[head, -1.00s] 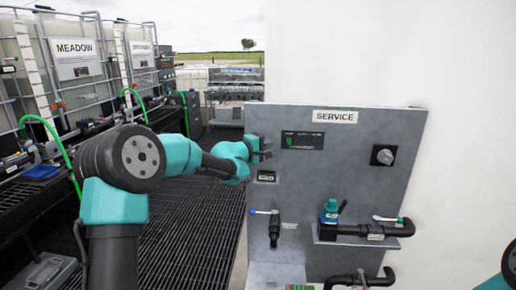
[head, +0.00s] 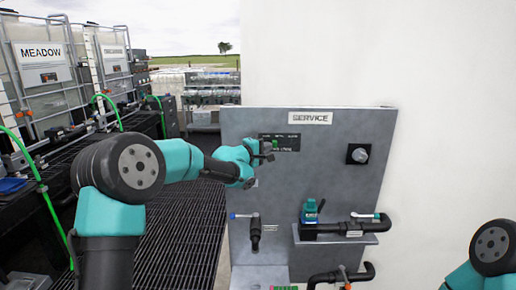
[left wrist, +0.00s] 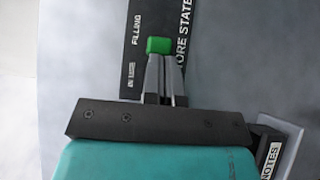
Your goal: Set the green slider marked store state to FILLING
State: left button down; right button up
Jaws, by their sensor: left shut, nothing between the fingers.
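The green slider (left wrist: 159,45) sits on a black plate marked STORE STATE (left wrist: 182,40), seen sideways in the left wrist view. The word FILLING shows on the plate near the slider, with a smaller, blurred word further down. In the head view the black plate (head: 292,137) is on the grey service panel, partly behind my gripper. My left gripper (left wrist: 164,62) is shut and empty, its fingertips right at the slider. I cannot tell whether they touch it. It also shows in the head view (head: 269,151). My right gripper is out of view; only part of its arm shows.
The service panel (head: 330,175) carries a knob (head: 358,154) at right, a small blue-handled valve (head: 255,230) and a shelf with a pipe (head: 340,239) below. A NOTES label (left wrist: 273,160) shows near the wrist. Caged totes (head: 45,70) stand at left.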

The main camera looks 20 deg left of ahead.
pick_arm(q)
jog(key=shift+w+d, duration=0.2)
jog(key=shift+d, duration=0.6)
jog(key=w+a+v, duration=0.1)
jog(key=a+v, duration=0.1)
jog(key=v, duration=1.1)
jog(key=shift+w+a, duration=0.15)
jog(key=shift+w, duration=0.15)
